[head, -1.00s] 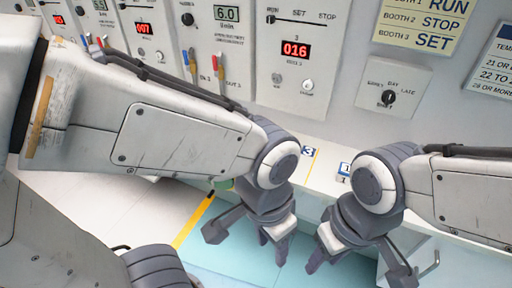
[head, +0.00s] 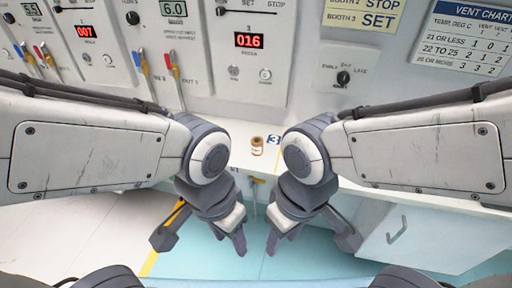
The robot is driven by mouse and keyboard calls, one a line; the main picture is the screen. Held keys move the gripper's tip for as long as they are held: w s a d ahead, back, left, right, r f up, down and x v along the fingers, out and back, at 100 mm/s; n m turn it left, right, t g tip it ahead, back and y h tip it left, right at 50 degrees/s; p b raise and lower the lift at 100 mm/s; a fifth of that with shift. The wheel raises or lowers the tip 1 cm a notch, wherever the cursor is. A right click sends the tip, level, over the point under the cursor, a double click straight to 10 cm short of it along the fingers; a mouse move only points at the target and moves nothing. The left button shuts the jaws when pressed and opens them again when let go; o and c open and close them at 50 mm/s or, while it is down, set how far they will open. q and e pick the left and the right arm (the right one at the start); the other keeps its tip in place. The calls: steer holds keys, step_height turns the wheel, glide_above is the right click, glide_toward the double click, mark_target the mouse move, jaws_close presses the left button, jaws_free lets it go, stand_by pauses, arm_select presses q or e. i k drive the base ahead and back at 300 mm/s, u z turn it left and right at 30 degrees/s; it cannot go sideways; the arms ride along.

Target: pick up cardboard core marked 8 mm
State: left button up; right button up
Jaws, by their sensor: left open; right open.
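A small brown cardboard core (head: 257,146) with a pale label stands upright on the white counter ledge (head: 245,133), just left of a blue tag marked 3. The writing on its label is too small to read, so I cannot tell whether it is the 8 mm one. My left gripper (head: 202,241) is open and empty, pointing down in front of the ledge, below and left of the core. My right gripper (head: 310,242) is open and empty, below and right of the core. Neither gripper touches it.
The control panel (head: 210,70) with red and green displays, knobs and coloured levers rises behind the ledge. A booth sign (head: 362,15) and vent chart (head: 466,38) hang at upper right. A white cabinet (head: 430,235) with a handle stands right. Pale blue floor lies below.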

mark_target(257, 142)
steer(key=u, duration=1.9)
steer(key=i, duration=0.7)
steer(key=z, duration=1.85)
